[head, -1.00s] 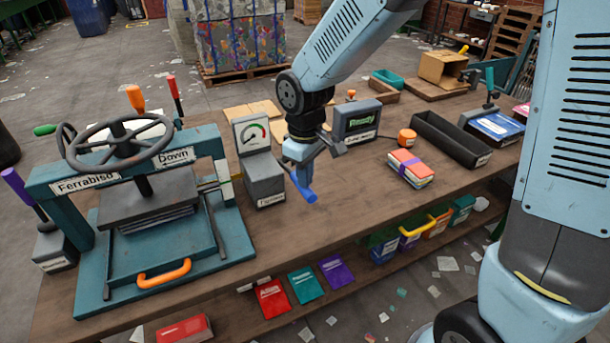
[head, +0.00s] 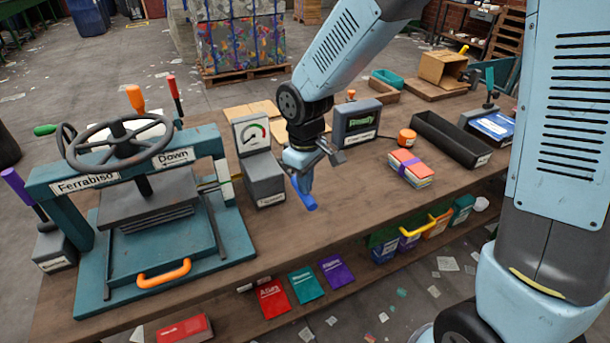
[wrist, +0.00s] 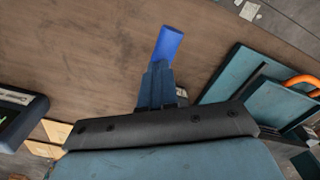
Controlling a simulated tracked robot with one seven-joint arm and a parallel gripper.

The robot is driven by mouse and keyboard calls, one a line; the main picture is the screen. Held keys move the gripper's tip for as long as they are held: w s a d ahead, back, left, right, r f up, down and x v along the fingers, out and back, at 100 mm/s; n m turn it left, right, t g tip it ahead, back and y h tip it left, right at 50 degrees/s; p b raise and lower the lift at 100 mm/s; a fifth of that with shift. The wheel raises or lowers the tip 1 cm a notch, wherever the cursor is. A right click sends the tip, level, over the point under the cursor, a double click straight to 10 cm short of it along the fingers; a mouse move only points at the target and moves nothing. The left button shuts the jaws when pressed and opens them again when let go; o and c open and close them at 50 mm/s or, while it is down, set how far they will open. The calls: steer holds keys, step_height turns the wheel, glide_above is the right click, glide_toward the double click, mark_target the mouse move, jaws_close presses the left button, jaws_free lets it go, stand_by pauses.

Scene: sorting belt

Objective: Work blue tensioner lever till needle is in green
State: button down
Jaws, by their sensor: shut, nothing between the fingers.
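The blue tensioner lever (head: 305,194) slants down in front of the grey tensioner box (head: 264,182). Its blue end also shows in the wrist view (wrist: 168,43), just beyond my fingertips. The dial (head: 252,134) on top of the box has a green arc and a thin needle; the needle's exact place is too small to tell. My gripper (head: 301,172) is shut and empty, pointing down at the lever's upper part. In the wrist view its closed fingers (wrist: 157,82) overlap the lever's near end; whether they touch cannot be told. The lever's pivot is hidden.
A teal press (head: 150,255) with a handwheel stands left of the tensioner. A grey "Ready" display (head: 357,123) stands behind my gripper. An orange button (head: 407,136), a card stack (head: 411,168) and a black tray (head: 452,140) lie right.

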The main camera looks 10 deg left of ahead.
steer(key=shift+f, duration=1.4)
stand_by(0.4)
step_height(320, 180, up, 14)
stand_by(1.3)
steer(key=shift+f, duration=0.15)
stand_by(0.4)
steer(key=shift+a+r, duration=0.15)
steer(key=shift+r, duration=0.1)
steer(key=shift+r, duration=0.7)
steer(key=shift+s+r, duration=0.1)
